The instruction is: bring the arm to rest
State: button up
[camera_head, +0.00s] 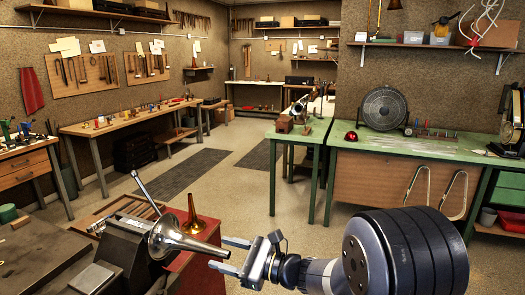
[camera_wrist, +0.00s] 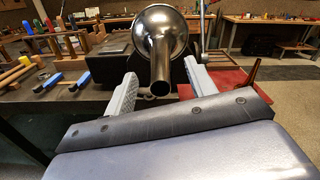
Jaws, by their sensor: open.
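My gripper (camera_head: 228,255) is open at the bottom middle of the head view. Its two grey fingers also show in the wrist view (camera_wrist: 160,80), spread wide with nothing clamped between them. A silvery metal horn bell (camera_head: 172,240) is by a dark vise (camera_head: 120,250) on the bench at lower left. Its narrow tube points toward my gripper. In the wrist view the bell (camera_wrist: 165,22) is ahead, and its tube end (camera_wrist: 160,88) appears between the fingers with a gap on each side. I cannot tell how deep it reaches between them. My arm stretches low across the head view.
A red surface (camera_head: 202,232) with a brass cone (camera_head: 193,215) is just behind the horn. Handled tools (camera_wrist: 85,78) lie on the dark bench at left. A green bench (camera_head: 430,150) with a round fan-like object (camera_head: 384,108) stands behind my arm. Open floor (camera_head: 235,180) lies between.

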jog(key=v, duration=0.6)
jog(key=shift+s+d+p, duration=0.15)
jog(key=shift+d+p, duration=0.25)
jog(key=shift+p, duration=0.05)
jog(key=shift+a, duration=0.1)
